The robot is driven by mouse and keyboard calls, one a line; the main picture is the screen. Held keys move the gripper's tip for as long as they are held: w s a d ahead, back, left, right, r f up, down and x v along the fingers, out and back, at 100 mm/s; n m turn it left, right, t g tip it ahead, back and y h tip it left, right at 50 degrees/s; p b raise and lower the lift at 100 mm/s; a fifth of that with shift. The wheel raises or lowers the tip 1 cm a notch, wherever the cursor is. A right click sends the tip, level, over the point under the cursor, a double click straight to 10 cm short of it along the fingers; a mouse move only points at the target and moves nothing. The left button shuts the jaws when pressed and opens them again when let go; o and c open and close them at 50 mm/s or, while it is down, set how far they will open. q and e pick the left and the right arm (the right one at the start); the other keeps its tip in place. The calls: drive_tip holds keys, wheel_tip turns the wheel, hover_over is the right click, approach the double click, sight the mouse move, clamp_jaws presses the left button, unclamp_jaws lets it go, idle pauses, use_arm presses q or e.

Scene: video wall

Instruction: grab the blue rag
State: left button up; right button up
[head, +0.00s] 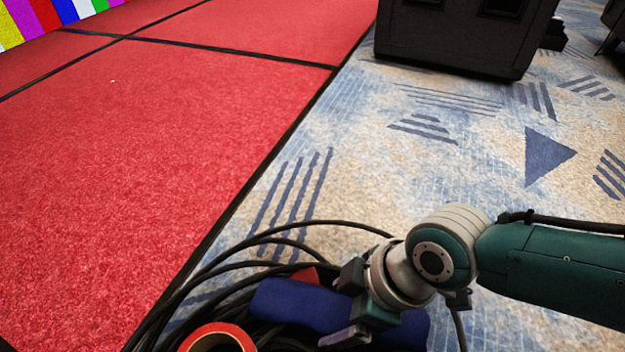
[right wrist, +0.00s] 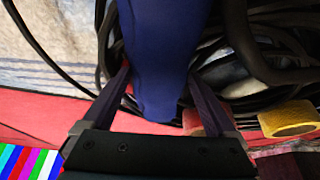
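The blue rag (head: 285,303) lies in a long fold on a heap of black cables at the bottom of the head view. It also fills the upper middle of the right wrist view (right wrist: 165,50). My right gripper (head: 350,305) is down at the rag, with one finger on either side of it. In the right wrist view its fingers (right wrist: 160,85) stand wide apart, with the rag between them. I cannot tell whether they touch it. My right arm partly hides the rag in the head view. My left gripper is not in view.
Black cables (head: 255,262) loop around the rag. A roll of tape (head: 240,334) with a red rim lies at the bottom edge. A small red thing (head: 305,275) shows behind the rag. A black case (head: 450,42) stands at the back; patterned carpet between is clear.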

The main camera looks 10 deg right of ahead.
drive_tip(key=c, duration=1)
